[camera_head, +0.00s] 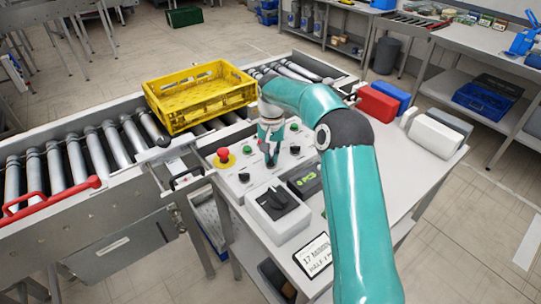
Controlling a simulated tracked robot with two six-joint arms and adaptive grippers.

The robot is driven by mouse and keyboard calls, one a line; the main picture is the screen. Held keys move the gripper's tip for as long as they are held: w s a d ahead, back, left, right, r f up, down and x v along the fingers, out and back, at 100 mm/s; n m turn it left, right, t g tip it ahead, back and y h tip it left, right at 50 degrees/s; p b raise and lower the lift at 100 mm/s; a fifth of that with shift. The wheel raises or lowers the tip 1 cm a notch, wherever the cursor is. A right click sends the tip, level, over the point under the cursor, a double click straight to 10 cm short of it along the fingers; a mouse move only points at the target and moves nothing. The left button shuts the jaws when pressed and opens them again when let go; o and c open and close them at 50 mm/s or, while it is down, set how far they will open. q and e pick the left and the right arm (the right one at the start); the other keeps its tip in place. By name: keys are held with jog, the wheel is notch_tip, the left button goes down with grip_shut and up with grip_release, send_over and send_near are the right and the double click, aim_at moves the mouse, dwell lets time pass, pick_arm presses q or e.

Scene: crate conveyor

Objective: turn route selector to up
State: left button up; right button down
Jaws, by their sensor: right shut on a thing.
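The control panel (228,178) is a light sloped box beside the roller conveyor, with several buttons and small knobs. My right gripper (271,160) points down onto the middle of this panel. Its fingers are shut on a small control there, which I take to be the route selector. The fingers hide that control, so I cannot tell which way it points. A larger black rotary knob (279,199) sits on a white box nearer to me, apart from the gripper. My left gripper is not in view.
A red mushroom button (223,155) and a green button (247,150) are left of the gripper. A yellow crate (180,121) rests on the conveyor behind the panel. Red, blue and white boxes stand on the table at right. A sign (315,256) lies at the front.

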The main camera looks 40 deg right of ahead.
aim_at(271, 157)
jog(key=c, duration=1.2)
grip_release()
notch_tip(271, 157, up, 12)
jog(key=shift+f, duration=0.1)
